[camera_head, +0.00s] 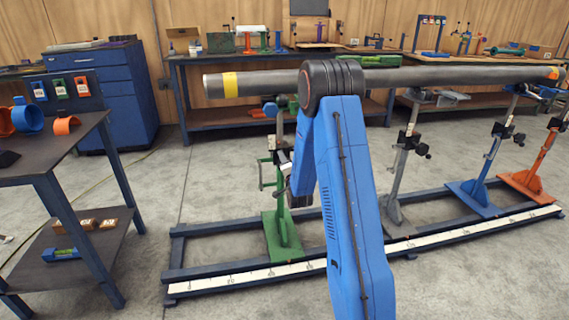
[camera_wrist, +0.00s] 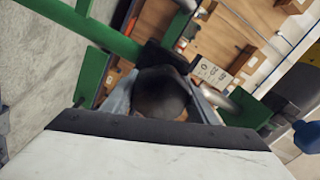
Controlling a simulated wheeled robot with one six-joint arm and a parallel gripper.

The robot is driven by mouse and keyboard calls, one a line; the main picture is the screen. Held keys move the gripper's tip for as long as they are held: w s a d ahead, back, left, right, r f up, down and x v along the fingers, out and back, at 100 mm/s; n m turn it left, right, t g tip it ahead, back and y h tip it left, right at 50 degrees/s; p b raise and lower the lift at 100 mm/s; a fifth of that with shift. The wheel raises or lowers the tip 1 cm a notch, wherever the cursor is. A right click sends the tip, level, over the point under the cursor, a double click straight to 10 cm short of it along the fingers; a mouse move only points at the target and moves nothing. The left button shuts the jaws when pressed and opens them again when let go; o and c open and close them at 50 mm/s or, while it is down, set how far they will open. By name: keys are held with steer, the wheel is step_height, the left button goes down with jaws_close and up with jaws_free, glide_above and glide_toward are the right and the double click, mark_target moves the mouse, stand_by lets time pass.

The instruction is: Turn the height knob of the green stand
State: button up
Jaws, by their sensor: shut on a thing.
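The green stand (camera_head: 283,236) stands upright on the floor rail, under the left part of the pipe. Its green post and arms (camera_wrist: 80,26) show tilted in the wrist view. A dark round knob (camera_wrist: 161,92) sits between the fingers of my gripper (camera_wrist: 165,104), which is shut on it. The gripper's body hides the near part of the knob. In the head view my arm reaches to the stand's right side at mid height, and the arm hides most of the gripper and the knob.
A long grey pipe (camera_head: 440,76) with a yellow band runs across above the stands. A grey stand (camera_head: 398,165), a blue stand (camera_head: 484,190) and an orange stand (camera_head: 532,170) stand to the right. A blue-framed cart (camera_head: 75,205) is at the left. Bare floor lies between.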

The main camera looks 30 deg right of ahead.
steer(key=m, duration=0.6)
steer(key=shift+f, duration=0.15)
steer(key=shift+s, duration=0.1)
stand_by(0.3)
steer(key=o, duration=1)
steer(key=shift+o, duration=0.2)
